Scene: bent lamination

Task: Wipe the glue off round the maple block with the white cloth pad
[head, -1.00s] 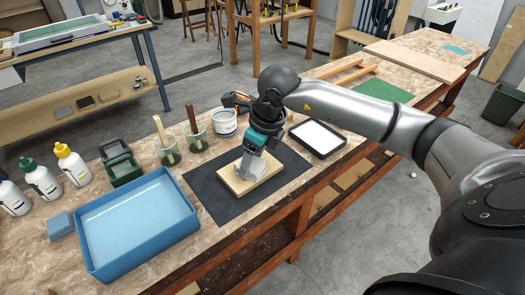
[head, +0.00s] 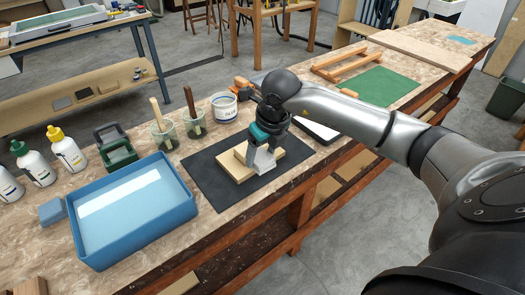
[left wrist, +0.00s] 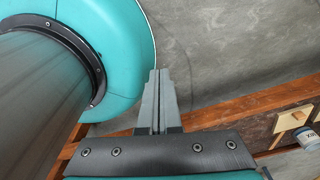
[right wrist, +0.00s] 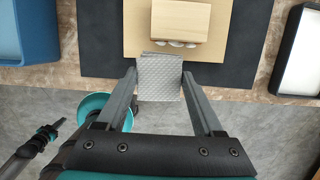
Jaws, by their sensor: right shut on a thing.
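The maple block (right wrist: 181,20) lies on a larger, light-coloured board (right wrist: 136,30) on a black mat (right wrist: 98,40). In the right wrist view, several whitish glue blobs (right wrist: 175,43) show along the block's near edge. My right gripper (right wrist: 160,100) is shut on the white cloth pad (right wrist: 160,77), a grey-white dimpled pad at the board's near edge, just short of the glue. In the head view, my right gripper (head: 262,150) partly hides the block (head: 241,151). My left gripper (left wrist: 158,100) shows only in its wrist view, fingers together and empty, away from the block.
A blue tray (head: 92,245) stands left of the mat, with glue bottles (head: 66,150) behind it. Glass jars with brushes (head: 163,138) and a white tub (head: 224,105) stand behind the mat. A dark tray with a white inside (head: 316,130) is to the right.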

